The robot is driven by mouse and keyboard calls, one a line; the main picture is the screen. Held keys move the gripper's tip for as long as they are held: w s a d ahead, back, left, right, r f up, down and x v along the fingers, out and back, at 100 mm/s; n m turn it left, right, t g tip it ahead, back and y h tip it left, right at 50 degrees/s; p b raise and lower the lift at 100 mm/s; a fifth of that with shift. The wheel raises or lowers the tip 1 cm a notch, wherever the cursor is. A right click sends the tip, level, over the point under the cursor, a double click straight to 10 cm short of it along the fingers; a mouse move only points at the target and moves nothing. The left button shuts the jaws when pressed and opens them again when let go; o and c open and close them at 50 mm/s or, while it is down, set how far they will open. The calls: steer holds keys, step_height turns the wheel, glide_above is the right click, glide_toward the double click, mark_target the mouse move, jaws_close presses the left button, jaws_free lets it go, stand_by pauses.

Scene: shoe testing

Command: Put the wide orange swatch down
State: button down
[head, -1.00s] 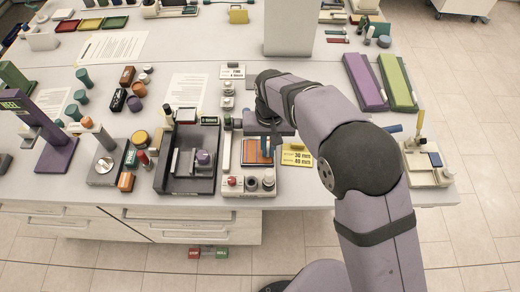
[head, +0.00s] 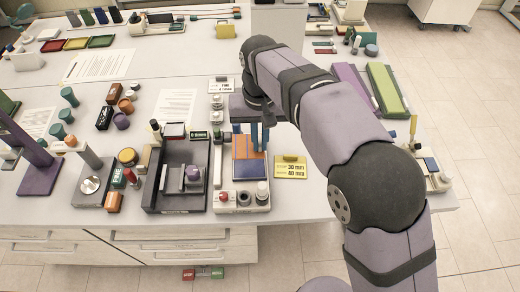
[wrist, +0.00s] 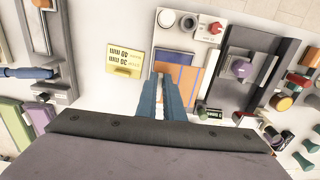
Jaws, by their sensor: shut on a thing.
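The wide orange swatch (head: 249,153) shows at the tips of my gripper (head: 254,146), at the back part of a pale fixture. My gripper's blue fingers are shut on it, from above. A dark blue pad (head: 249,170) shows in front of the swatch on the fixture. In the wrist view, orange (wrist: 191,80) shows beside and between the fingertips (wrist: 163,80), with blue just beyond. The fingers hide part of the swatch, and I cannot tell how far it is above the fixture.
The pale fixture (head: 227,208) has a red knob and round parts along its front. A yellow card (head: 291,171) marked 30 mm and 40 mm lies to its right. A dark tray (head: 183,204) stands close on the left. Clear table lies right of the card.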

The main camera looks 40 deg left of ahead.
steer(key=shift+r, duration=0.4)
steer(key=p, duration=0.3)
glide_toward(260, 169)
steer(key=shift+s+d+f, duration=0.1)
steer(key=shift+f, duration=2.55)
steer(key=shift+f, duration=0.15)
steer(key=c, duration=1.9)
jaws_free()
